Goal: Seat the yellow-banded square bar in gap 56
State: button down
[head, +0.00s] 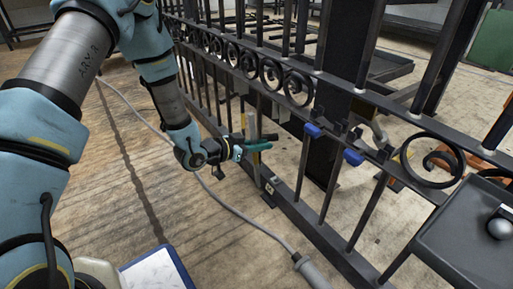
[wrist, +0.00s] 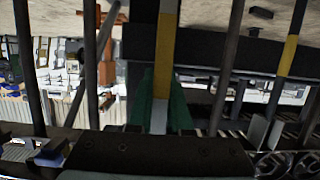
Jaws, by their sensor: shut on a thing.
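The yellow-banded square bar (wrist: 166,45) runs upright through the middle of the wrist view, between the green fingers of my gripper (wrist: 161,108). The fingers are shut on it, below the yellow band in that picture. In the head view my gripper (head: 256,146) is at the near side of the gate, and the bar (head: 253,124) stands close to upright there, partly hidden by the fingers. A small pale-labelled block (head: 269,187) sits on the bottom rail (head: 293,213) below. Its label is too small to read. I cannot tell whether either bar end is seated.
Dark upright bars and a row of scrolls (head: 271,73) flank the gripper. Blue-handled clamps (head: 313,130) sit on the middle rail. Another yellow-banded bar (wrist: 289,50) shows in the wrist view. A grey tray (head: 468,255) stands at right. A cable (head: 222,208) crosses the floor.

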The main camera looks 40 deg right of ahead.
jog(key=d+b, duration=0.1)
jog(key=d, duration=0.7)
jog(key=shift+s+f, duration=0.2)
dwell(0.4)
jog(key=shift+d, duration=0.1)
dwell(0.3)
jog(key=shift+f+b, duration=0.55)
jog(key=shift+f, duration=0.45)
dwell(1.1)
jog(key=shift+s+d+r+y+p, duration=0.1)
jog(key=shift+d+y+p, duration=0.3)
jog(key=shift+d+p, duration=0.45)
dwell(1.0)
jog(key=c, duration=0.8)
grip_release()
jog(key=shift+o, duration=0.2)
jog(key=p+v, duration=0.4)
jog(key=v, duration=0.6)
jog(key=shift+a, duration=0.4)
jog(key=shift+r, duration=0.1)
